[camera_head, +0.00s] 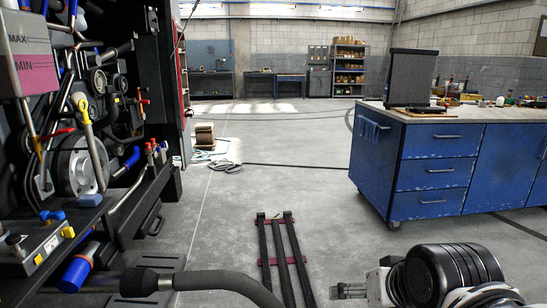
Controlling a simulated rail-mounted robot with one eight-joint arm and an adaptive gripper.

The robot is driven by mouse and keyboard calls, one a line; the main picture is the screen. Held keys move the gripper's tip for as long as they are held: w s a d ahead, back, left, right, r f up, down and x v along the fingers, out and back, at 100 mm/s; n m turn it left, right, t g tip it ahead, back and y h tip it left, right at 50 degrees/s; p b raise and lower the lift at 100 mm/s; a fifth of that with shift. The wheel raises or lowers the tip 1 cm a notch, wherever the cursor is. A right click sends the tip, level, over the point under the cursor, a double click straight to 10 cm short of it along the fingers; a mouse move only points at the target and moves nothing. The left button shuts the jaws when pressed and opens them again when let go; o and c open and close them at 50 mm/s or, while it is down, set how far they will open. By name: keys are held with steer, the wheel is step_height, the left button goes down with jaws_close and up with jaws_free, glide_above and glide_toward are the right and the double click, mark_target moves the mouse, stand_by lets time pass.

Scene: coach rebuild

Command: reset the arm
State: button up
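My arm shows at the bottom right, with a black ribbed joint and white links. My gripper (349,291) appears at its left end, low in the picture and pointing left over the grey floor. It is small and partly cut by the view, so I cannot tell whether its fingers are open or shut. I see no object clearly held in it.
An open coach engine bay (82,165) fills the left side. A dark hose (215,280) crosses the bottom. Black rails (281,262) lie on the floor left of my gripper. A blue workbench (437,170) stands at right. The middle floor is mostly clear.

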steer(key=s+d+p, duration=0.1)
steer(key=s+d, duration=0.2)
steer(key=s, duration=0.2)
step_height(320, 180, up, 17)
steer(key=p, duration=1.7)
steer(key=shift+w+a+f+n+h, duration=0.15)
steer(key=shift+w+a+n+h, duration=0.15)
steer(key=shift+n+h, duration=0.1)
step_height(320, 180, down, 19)
steer(key=b, duration=1.8)
steer(key=shift+b, duration=0.4)
